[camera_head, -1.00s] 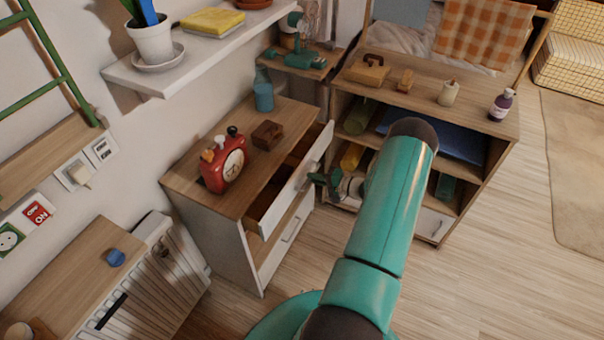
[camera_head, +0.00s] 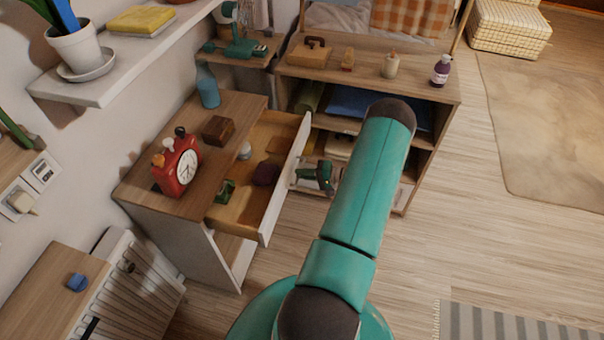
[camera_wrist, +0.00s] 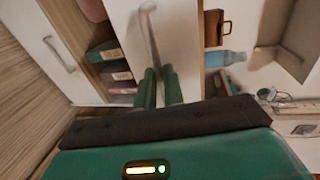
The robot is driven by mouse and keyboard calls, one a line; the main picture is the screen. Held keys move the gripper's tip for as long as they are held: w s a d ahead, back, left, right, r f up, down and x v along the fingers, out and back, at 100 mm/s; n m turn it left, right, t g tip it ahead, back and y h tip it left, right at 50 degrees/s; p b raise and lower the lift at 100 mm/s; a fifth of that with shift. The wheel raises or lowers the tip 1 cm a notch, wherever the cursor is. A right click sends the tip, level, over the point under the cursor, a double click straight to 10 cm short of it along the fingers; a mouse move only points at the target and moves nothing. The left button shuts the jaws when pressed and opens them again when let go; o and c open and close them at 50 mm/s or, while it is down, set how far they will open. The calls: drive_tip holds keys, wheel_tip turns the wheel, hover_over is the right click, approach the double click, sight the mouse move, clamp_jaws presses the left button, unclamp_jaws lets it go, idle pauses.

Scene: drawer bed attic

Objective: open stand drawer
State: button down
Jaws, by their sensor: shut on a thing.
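The stand (camera_head: 150,195) has a wooden top and white sides, and stands at the left against the wall. Its top drawer (camera_head: 286,185) is pulled well out, with a white front and wooden inside. A green item (camera_head: 222,191), a dark red item (camera_head: 266,173) and a small pale item (camera_head: 244,151) lie in it. My gripper (camera_head: 300,176) is at the outer face of the drawer front, shut on its handle. In the wrist view, the green fingers (camera_wrist: 160,88) close on the pale metal handle (camera_wrist: 149,28) of the white drawer front (camera_wrist: 185,35).
A red alarm clock (camera_head: 178,165), brown box (camera_head: 217,130) and blue bottle (camera_head: 208,87) are on the stand. A wooden shelf unit (camera_head: 440,93) stands close behind my arm. A radiator (camera_head: 135,280) is at front left. The floor (camera_head: 450,245) at right is clear.

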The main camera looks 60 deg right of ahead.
drive_tip(key=c, duration=1.5)
unclamp_jaws()
drive_tip(key=v, duration=1.4)
drive_tip(key=shift+f, duration=0.1)
drive_tip(key=shift+w+a, duration=0.1)
